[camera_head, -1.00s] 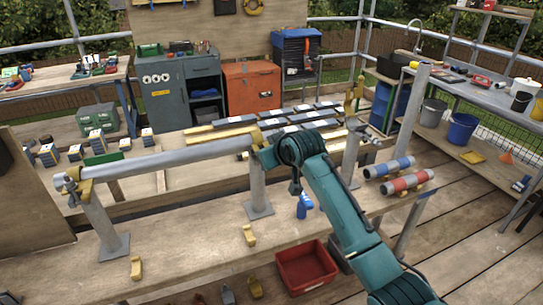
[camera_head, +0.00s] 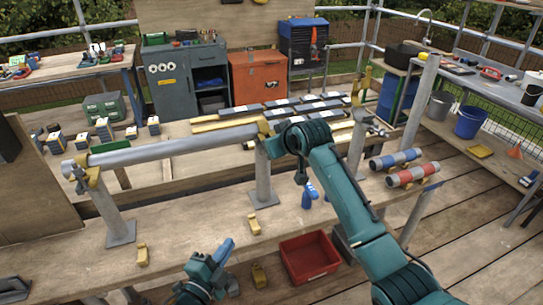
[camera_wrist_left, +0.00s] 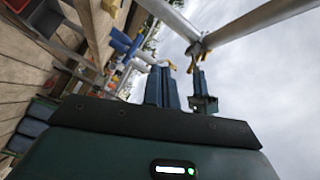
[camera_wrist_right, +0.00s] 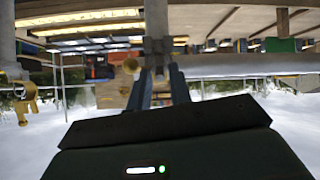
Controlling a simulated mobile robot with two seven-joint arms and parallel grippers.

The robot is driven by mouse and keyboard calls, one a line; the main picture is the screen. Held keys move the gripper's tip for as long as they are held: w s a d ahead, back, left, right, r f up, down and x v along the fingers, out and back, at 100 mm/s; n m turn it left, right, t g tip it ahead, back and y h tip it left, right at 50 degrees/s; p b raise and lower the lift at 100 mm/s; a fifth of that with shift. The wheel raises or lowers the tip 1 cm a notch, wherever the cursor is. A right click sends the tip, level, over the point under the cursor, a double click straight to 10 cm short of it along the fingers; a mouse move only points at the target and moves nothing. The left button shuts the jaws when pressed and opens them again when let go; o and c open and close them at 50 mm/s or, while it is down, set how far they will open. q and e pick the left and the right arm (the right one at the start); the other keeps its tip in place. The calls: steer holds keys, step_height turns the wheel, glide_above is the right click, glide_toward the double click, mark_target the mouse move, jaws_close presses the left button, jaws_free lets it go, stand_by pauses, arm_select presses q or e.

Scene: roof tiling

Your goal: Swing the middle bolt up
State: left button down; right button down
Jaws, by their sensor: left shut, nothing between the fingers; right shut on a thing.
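A grey tube (camera_head: 180,148) lies from the left post's brass coupler (camera_head: 88,172) to the middle post's brass coupler (camera_head: 263,127). My right gripper (camera_head: 274,147) is at the middle coupler, shut on a small part there that I take to be the middle bolt. The gripper and wrist largely hide it. In the right wrist view my right fingers (camera_wrist_right: 158,75) flank the dark coupler below the post (camera_wrist_right: 156,18). My left gripper (camera_head: 227,247) is shut and empty, low in front of the bench; its blue fingers show in the left wrist view (camera_wrist_left: 163,75).
The right post carries an upright brass coupler piece (camera_head: 362,84). Blue and red banded tubes (camera_head: 412,174) lie on the bench's right end. Brass pieces (camera_head: 254,224) lie along the bench front. A red bin (camera_head: 309,258) stands below. Tiles and battens (camera_head: 300,107) lie behind.

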arm_select(q)
steer(key=w+d+r+m+g+h, duration=0.3)
steer(key=w+d+r+m+h, duration=0.6)
steer(key=w+r+m, duration=0.6)
steer(key=shift+w+d+r+m, duration=0.3)
steer(key=shift+w+d+m, duration=0.35)
steer(key=shift+d+m, duration=0.9)
steer(key=shift+a, duration=0.2)
